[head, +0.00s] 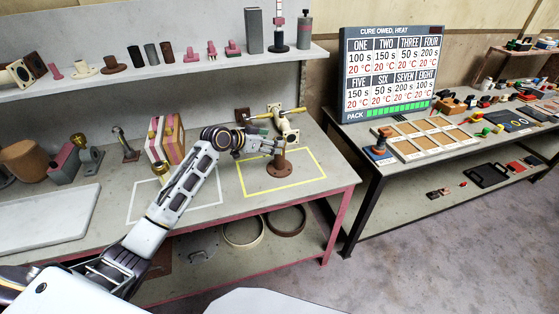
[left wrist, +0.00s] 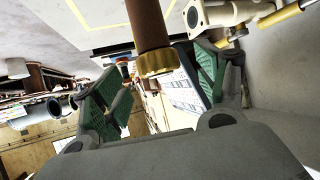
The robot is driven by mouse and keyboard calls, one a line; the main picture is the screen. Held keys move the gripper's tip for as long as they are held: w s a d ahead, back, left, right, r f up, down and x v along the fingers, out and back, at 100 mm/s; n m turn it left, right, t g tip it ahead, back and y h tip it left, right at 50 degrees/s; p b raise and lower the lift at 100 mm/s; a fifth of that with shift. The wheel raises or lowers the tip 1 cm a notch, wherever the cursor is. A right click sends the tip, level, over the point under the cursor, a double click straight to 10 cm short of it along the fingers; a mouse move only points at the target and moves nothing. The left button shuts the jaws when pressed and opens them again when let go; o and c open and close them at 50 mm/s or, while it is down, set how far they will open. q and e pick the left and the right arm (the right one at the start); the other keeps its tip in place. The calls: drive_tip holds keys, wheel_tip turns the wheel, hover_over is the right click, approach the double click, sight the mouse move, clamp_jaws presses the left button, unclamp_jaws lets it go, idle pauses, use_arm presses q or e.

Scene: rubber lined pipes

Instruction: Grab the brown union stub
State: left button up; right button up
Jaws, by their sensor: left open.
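The brown union stub (head: 279,169) stands upright on its round flange inside the yellow outlined rectangle on the bench. In the left wrist view its brown stem (left wrist: 146,22) and brass-coloured nut (left wrist: 156,63) show in the gap between my fingers. My left gripper (head: 270,144) is at the upper part of the stub, partly covering it in the head view. In the left wrist view its two green-padded fingers (left wrist: 158,88) are spread apart, on either side of the nut. I cannot tell whether either pad touches it. My right gripper is not in view.
A cream valve fitting (head: 287,122) with yellow handles stands just behind the stub. A pink and yellow block (head: 166,140) stands left of my arm, near a white outlined rectangle. A shelf (head: 130,74) with several small parts runs above. The bench's front right corner is clear.

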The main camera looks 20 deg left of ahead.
use_arm(q)
drive_tip(key=shift+p+x, duration=0.3)
drive_tip(key=shift+x, duration=0.85)
drive_tip(key=shift+w+d+f, duration=0.15)
drive_tip(key=shift+d+f, duration=0.1)
drive_tip(key=shift+d, duration=0.05)
drive_tip(key=shift+x, duration=1.1)
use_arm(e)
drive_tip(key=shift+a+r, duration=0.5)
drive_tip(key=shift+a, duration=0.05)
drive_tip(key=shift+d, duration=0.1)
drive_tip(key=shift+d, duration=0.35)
use_arm(q)
drive_tip(key=shift+c, duration=0.2)
